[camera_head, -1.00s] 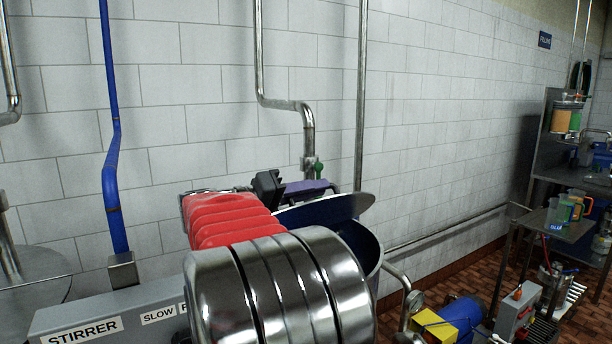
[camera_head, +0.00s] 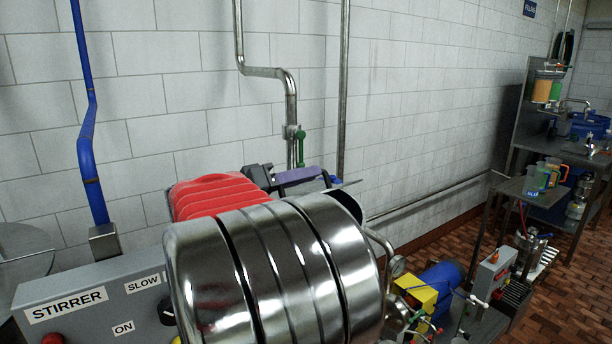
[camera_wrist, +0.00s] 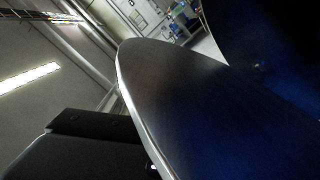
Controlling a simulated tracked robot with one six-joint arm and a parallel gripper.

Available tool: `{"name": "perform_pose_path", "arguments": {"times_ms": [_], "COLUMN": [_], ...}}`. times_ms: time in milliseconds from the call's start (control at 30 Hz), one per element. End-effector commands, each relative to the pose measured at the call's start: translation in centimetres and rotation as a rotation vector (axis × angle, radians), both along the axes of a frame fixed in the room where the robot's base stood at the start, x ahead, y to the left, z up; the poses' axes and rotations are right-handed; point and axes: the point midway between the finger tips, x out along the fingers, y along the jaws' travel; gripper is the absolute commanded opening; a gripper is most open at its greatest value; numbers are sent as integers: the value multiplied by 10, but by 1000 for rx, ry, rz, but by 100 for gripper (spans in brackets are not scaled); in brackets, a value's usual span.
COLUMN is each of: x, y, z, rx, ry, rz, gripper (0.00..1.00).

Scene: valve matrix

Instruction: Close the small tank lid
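The small tank lid (camera_wrist: 160,95) is a smooth metal disc, seen close up and tilted in the wrist view. In the head view only a thin sliver of what looks like its edge (camera_head: 349,184) shows beside my arm. The dark blue tank interior (camera_wrist: 275,55) shows at the right of the wrist view, apart from the lid's upper edge. My gripper (camera_head: 285,178) is partly seen as dark and purple parts behind my red-sleeved arm. A black part, likely of my gripper, is beside the lid in the wrist view. Its fingertips are hidden, and contact is unclear.
A grey STIRRER panel (camera_head: 95,305) stands at lower left. Pipes (camera_head: 290,110) run along the tiled wall behind. A gauge (camera_head: 397,266), yellow box (camera_head: 418,290) and blue motor (camera_head: 440,280) are at right. Open floor (camera_head: 430,250) lies beyond.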

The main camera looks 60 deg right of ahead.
Motion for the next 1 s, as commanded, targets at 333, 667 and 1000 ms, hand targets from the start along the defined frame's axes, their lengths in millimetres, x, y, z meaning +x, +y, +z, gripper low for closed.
{"name": "perform_pose_path", "arguments": {"times_ms": [333,667,1000], "x": [-1,4,22], "y": [0,8,47], "z": [0,0,0], "rx": [0,0,-1], "ry": [-1,-1,-1], "rz": [-1,0,1], "gripper": [29,29,29]}}
